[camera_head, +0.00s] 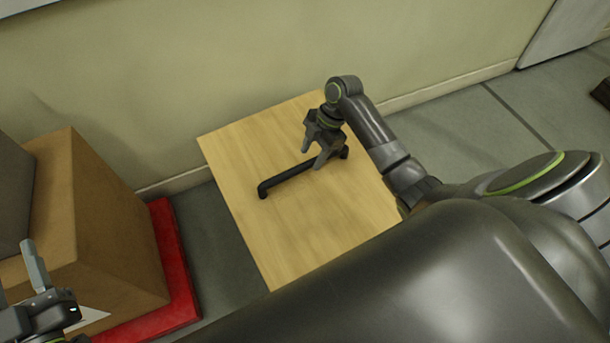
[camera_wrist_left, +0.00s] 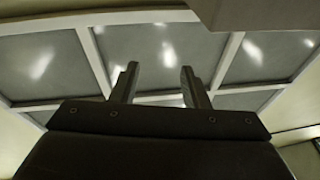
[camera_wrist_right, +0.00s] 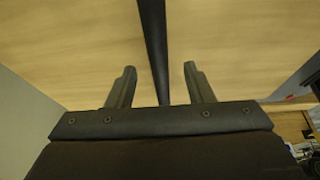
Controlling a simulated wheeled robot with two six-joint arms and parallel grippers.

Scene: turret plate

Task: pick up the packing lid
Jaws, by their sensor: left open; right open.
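The packing lid (camera_head: 240,160) is a pale wooden panel with a long black bar handle (camera_head: 287,180) across its middle. My right gripper (camera_head: 313,156) is open over the lid, near the right end of the handle. In the right wrist view the handle (camera_wrist_right: 154,45) runs between the two spread fingers (camera_wrist_right: 158,86), with a gap on both sides. The lid (camera_wrist_right: 80,50) fills most of that view. My left gripper (camera_wrist_left: 157,85) is open and empty, and its camera faces the ceiling. It is partly in the head view at the lower left.
A cardboard box (camera_head: 100,225) stands on a red base (camera_head: 172,260) to the left of the lid, close to my left gripper. A plain wall (camera_head: 250,50) runs behind the lid.

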